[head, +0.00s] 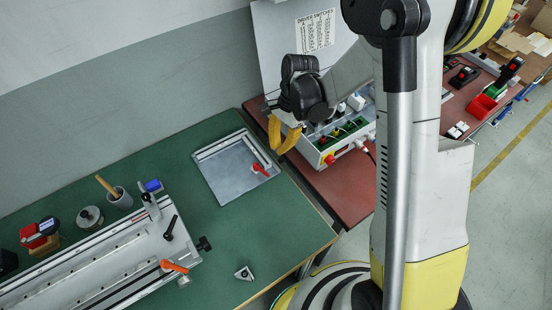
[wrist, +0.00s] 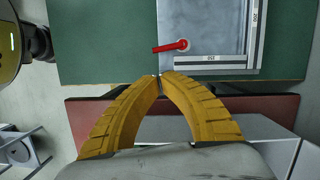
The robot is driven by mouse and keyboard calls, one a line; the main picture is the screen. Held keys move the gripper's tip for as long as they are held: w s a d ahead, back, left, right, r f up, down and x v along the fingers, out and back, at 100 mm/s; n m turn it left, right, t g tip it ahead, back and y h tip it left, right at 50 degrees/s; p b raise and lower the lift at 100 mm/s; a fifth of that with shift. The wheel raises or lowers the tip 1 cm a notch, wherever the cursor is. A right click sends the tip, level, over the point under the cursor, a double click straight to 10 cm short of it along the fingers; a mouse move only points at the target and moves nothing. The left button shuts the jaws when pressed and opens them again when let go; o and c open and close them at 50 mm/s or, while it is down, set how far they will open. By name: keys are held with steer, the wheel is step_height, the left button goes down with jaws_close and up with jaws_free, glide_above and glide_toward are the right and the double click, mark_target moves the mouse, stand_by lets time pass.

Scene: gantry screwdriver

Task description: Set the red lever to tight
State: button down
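The red lever (head: 261,169) sits on a grey metal plate (head: 228,178) with raised rulers along two edges, on the green bench. In the wrist view the red lever (wrist: 170,47) has its round hub at the right and its arm pointing left. My gripper (head: 276,151) has two yellow fingers and hangs near the junction of the green bench and the dark red bench, apart from the lever. In the wrist view the fingertips of my gripper (wrist: 160,76) meet with nothing visible between them. Nothing hides the lever.
A grey control box (head: 345,135) with switches stands on the dark red bench (head: 345,190) beside my gripper. A long metal rail fixture (head: 100,268) with an orange lever (head: 173,266) lies at the left. The green bench (head: 270,215) is clear in front of the plate.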

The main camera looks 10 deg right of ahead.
steer(key=b+x, duration=0.3)
steer(key=x, duration=0.6)
steer(key=shift+f, duration=0.15)
steer(key=shift+a, duration=0.2)
steer(key=shift+s+m, duration=0.3)
